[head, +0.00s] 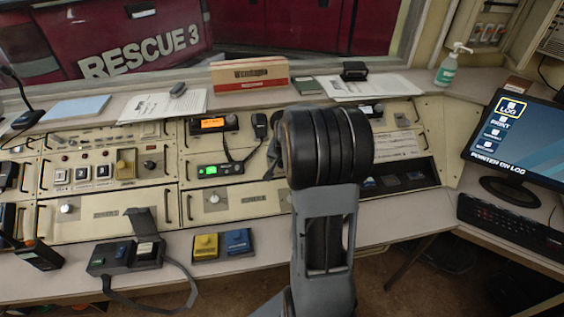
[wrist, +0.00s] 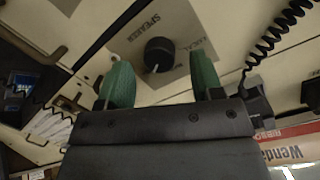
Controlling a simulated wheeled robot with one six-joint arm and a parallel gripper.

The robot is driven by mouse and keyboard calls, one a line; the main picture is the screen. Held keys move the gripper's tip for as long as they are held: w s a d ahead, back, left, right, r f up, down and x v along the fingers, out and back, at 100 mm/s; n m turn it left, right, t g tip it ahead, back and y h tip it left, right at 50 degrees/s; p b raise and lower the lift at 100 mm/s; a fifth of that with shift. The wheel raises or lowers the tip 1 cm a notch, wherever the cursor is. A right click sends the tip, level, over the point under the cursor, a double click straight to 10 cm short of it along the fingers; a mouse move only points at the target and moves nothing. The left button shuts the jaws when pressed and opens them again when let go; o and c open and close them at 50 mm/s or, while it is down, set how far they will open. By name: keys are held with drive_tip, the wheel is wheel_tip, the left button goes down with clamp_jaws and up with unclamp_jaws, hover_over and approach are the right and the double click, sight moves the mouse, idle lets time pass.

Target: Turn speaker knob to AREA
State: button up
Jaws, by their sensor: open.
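The speaker knob (wrist: 159,55) is a round black knob with a pale pointer mark, on a grey label plate (wrist: 178,28) on the cream console panel. The plate reads SPEAKER on one side and LOCAL on another; I cannot read an AREA mark. The pointer mark is towards the lower side of the knob in the wrist view. My gripper (wrist: 160,66) has two green fingers, spread apart with one on each side of the knob and a gap on both sides. In the head view my arm hides the gripper and the knob.
A coiled black cord (wrist: 268,38) hangs close to the right finger in the wrist view. In the head view, a radio with a green display (head: 218,170), a Wendlager box (head: 250,73), a sanitizer bottle (head: 447,68) and a monitor (head: 515,140) stand around the console.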

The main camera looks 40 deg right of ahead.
drive_tip(key=v, duration=1.2)
drive_tip(key=s+a+n+p, duration=0.1)
drive_tip(key=s+a+n, duration=0.2)
drive_tip(key=a, duration=0.4)
drive_tip(key=s+a+r+n+y+p, duration=0.1)
drive_tip(key=s+a+n+p, duration=0.1)
drive_tip(key=s+a+n, duration=0.2)
drive_tip(key=s+a+r+n+g+y+p, duration=0.1)
drive_tip(key=s+a, duration=0.4)
drive_tip(key=a, duration=0.5)
drive_tip(key=n+p, duration=0.1)
drive_tip(key=n, duration=0.1)
drive_tip(key=shift+s+n, duration=0.25)
drive_tip(key=shift+n, duration=0.15)
